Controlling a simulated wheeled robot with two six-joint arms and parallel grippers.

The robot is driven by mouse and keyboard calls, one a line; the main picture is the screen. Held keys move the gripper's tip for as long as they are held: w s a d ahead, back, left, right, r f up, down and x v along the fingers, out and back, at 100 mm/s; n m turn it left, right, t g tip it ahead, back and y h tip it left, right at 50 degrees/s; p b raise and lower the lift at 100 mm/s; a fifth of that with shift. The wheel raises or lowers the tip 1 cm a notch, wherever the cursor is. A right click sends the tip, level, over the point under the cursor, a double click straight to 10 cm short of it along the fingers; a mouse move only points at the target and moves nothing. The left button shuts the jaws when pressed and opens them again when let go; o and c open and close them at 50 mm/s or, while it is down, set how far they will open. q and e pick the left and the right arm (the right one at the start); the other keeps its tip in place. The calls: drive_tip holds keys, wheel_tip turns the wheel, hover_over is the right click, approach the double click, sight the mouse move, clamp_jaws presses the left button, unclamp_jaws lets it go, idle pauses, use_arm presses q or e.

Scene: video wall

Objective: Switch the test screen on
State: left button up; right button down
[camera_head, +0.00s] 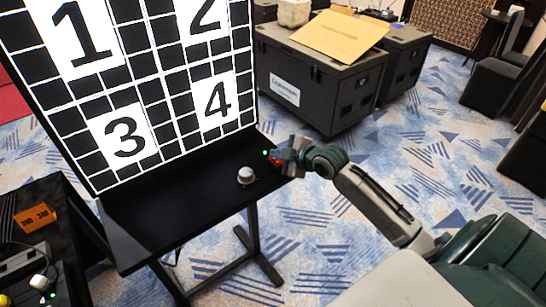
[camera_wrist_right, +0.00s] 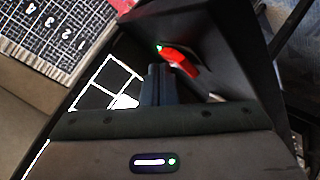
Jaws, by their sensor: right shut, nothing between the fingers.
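The test screen (camera_head: 160,75) stands at the upper left of the head view, lit with a white grid and the numbers 1 to 4. A red switch (camera_head: 274,158) is at the right end of its black base, with a small green light (camera_head: 265,152) glowing beside it. In the right wrist view the red switch (camera_wrist_right: 180,61) and lit green light (camera_wrist_right: 158,48) lie just beyond the fingertips. My right gripper (camera_head: 282,162) is shut and empty, close beside the switch; its fingers (camera_wrist_right: 157,70) also show. I cannot tell whether they touch it. My left gripper is not in view.
A grey round knob (camera_head: 245,175) stands on the black shelf (camera_head: 185,215) below the screen. A dark table (camera_head: 60,220) with an orange card (camera_head: 35,217) is at the left. Black cases (camera_head: 315,85) stand behind; carpeted floor is open to the right.

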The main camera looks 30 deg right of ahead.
idle(0.3)
drive_tip(key=shift+s+r+p, duration=0.3)
drive_tip(key=shift+r+p, duration=0.45)
drive_tip(key=shift+r, duration=0.1)
drive_tip(key=r+p, duration=0.1)
drive_tip(key=s+r+p, duration=0.1)
drive_tip(key=r+p, duration=0.2)
drive_tip(key=shift+s+d+r+p, duration=0.1)
drive_tip(key=shift+s+r+p, duration=0.15)
drive_tip(key=shift+r+p, duration=0.05)
idle(0.3)
